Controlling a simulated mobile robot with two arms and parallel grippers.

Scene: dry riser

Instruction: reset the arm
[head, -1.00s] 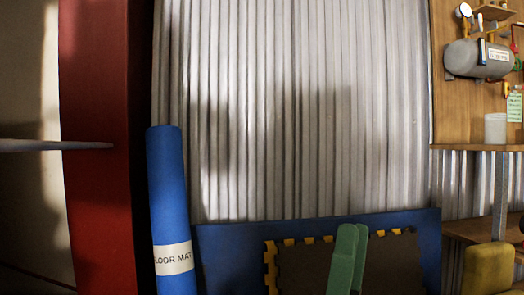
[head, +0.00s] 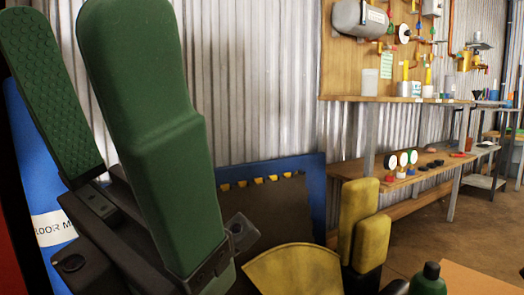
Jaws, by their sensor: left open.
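My left gripper (head: 113,150) fills the left of the head view, close to the camera. Its two long green fingers stand upright and well apart, with a dark body below. The left finger shows a studded inner pad; the right finger is smooth. I see nothing between them. The gripper covers part of the corrugated wall and the blue rolled floor mat (head: 42,175) behind it.
A blue-edged panel (head: 318,185) leans on the corrugated wall. Yellow padded shapes (head: 360,205) and a curved yellow piece (head: 295,272) stand low in the middle. A green bottle (head: 428,280) is at bottom right. A workbench (head: 440,100) lines the right wall, with open floor (head: 415,235) before it.

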